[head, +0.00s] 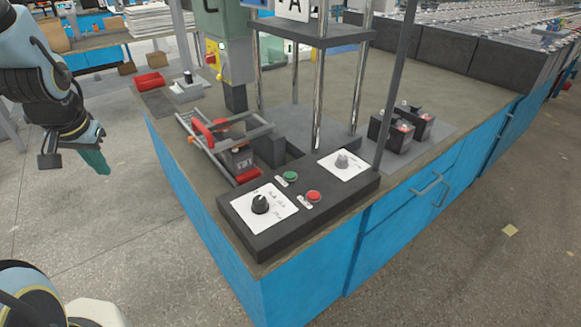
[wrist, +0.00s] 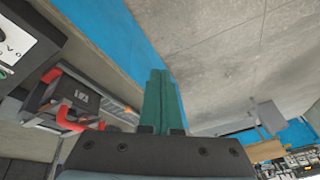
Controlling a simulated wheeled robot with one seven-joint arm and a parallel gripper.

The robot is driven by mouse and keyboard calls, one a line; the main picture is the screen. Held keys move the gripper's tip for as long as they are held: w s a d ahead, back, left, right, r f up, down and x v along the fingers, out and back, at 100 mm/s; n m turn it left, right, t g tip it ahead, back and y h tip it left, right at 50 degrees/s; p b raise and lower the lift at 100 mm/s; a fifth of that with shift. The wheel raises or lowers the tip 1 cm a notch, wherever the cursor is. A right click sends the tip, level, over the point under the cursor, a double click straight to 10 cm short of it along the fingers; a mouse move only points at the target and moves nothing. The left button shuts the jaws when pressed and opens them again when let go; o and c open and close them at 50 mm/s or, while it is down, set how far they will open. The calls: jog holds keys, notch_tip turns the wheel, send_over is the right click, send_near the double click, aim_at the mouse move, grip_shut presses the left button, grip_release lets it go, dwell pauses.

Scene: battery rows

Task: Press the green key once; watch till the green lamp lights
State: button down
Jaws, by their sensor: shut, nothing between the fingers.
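The green key (head: 290,176) is a round button on the dark control box at the front of the bench. A red button (head: 313,196) sits beside it to the right. I cannot make out a lit green lamp in either view. My gripper (head: 97,163) hangs in the air left of the bench, over the floor, well apart from the green key. Its green fingers (wrist: 163,100) are together and empty in the wrist view. In the wrist view, a small green patch at the left edge may be the key.
The control box (head: 262,238) also carries a black knob (head: 260,204) and a grey knob (head: 342,161). A grey-railed fixture with red clamps (head: 205,130) and steel press columns (head: 319,100) stand behind. Black batteries (head: 388,134) sit at right. Floor left of the bench is clear.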

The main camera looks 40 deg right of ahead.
jog(key=w+d+r+m+t+h+p, duration=0.1)
jog(key=w+d+r+m+h+p, duration=0.15)
jog(key=d+m, duration=0.65)
jog(key=m+g+h+p, duration=0.2)
jog(key=m+g+h, duration=0.35)
jog(key=m, duration=0.45)
send_over(286, 176)
jog(key=shift+t, duration=0.45)
notch_tip(286, 176, down, 6)
jog(key=shift+r, duration=0.1)
jog(key=shift+f, duration=0.2)
notch_tip(286, 176, down, 8)
jog(key=b, duration=0.6)
jog(key=shift+f+b, duration=0.25)
jog(key=shift+b, duration=0.05)
jog(key=shift+f, duration=0.15)
jog(key=shift+f+b, duration=0.25)
jog(key=shift+b, duration=0.15)
